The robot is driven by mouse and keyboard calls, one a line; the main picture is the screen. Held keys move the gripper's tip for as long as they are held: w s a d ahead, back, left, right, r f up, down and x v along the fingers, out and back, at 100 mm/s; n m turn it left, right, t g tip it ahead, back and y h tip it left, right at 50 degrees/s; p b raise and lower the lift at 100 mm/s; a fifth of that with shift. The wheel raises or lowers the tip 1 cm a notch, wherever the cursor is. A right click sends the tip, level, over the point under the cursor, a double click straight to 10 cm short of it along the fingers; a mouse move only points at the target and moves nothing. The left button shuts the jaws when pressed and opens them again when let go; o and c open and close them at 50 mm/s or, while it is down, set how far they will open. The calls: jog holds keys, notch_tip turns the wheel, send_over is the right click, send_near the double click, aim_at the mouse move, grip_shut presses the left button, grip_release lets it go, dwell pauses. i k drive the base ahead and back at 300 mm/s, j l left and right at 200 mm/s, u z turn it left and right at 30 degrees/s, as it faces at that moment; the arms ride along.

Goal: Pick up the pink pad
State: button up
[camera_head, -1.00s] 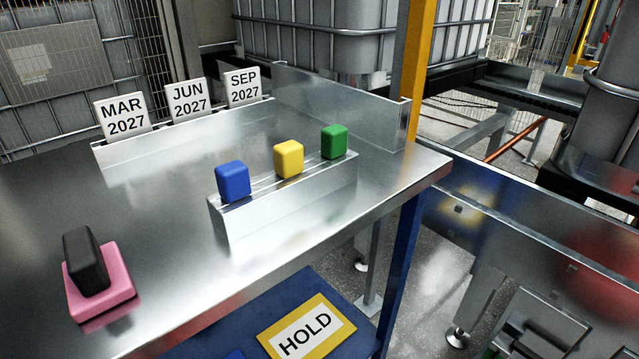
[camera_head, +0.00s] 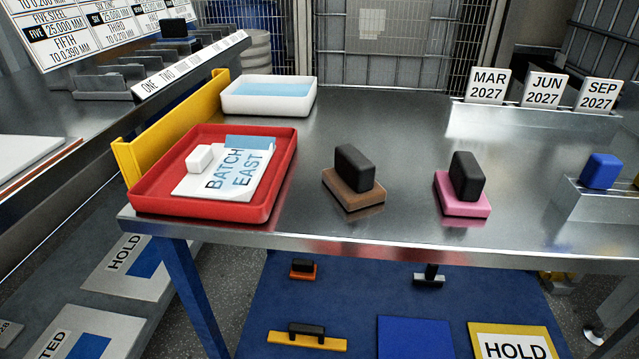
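The pink pad (camera_head: 462,206) lies flat on the metal table, right of the middle in the head view. A black block-shaped handle (camera_head: 467,175) stands upright on top of it. To its left is a similar brown pad (camera_head: 354,199) with its own black handle (camera_head: 354,168), apart from the pink one. My gripper is not in view, and nothing touches the pink pad.
A red tray (camera_head: 282,172) with a BATCH EAST card and a white-blue tray (camera_head: 268,103) stand left on the table (camera_head: 400,125). A blue block (camera_head: 601,171) sits on a metal stand at right. Date signs (camera_head: 543,90) stand behind. Table around the pads is clear.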

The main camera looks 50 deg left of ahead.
aim_at(461, 193)
jog(key=j+u, duration=0.1)
jog(key=u, duration=1.4)
